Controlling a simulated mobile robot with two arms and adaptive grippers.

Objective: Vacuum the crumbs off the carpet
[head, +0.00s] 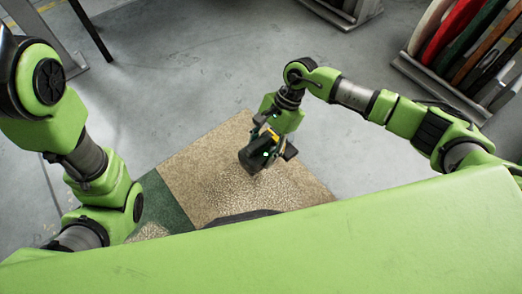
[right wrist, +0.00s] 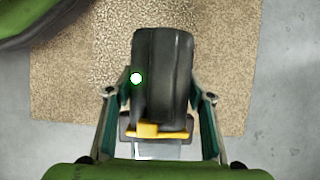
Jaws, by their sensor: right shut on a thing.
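My right gripper (head: 271,139) is shut on a dark handheld vacuum (head: 256,157) with a yellow part, above the tan carpet (head: 208,165). In the right wrist view the vacuum (right wrist: 162,75) sits between the two fingers of my right gripper (right wrist: 160,102), its dark nose pointing up the picture over the carpet (right wrist: 70,85). I cannot tell whether the nose touches the pile. The carpet looks speckled, and I cannot tell crumbs from its texture. My left arm shows at the left, but its gripper is out of view.
A dark green strip (head: 163,205) lies along the carpet's left side. Bare grey floor (head: 370,165) surrounds the carpet. A rack of large coloured discs (head: 460,30) stands at the top right. Metal legs of furniture stand at the top left and top middle. My body hides the carpet's near part.

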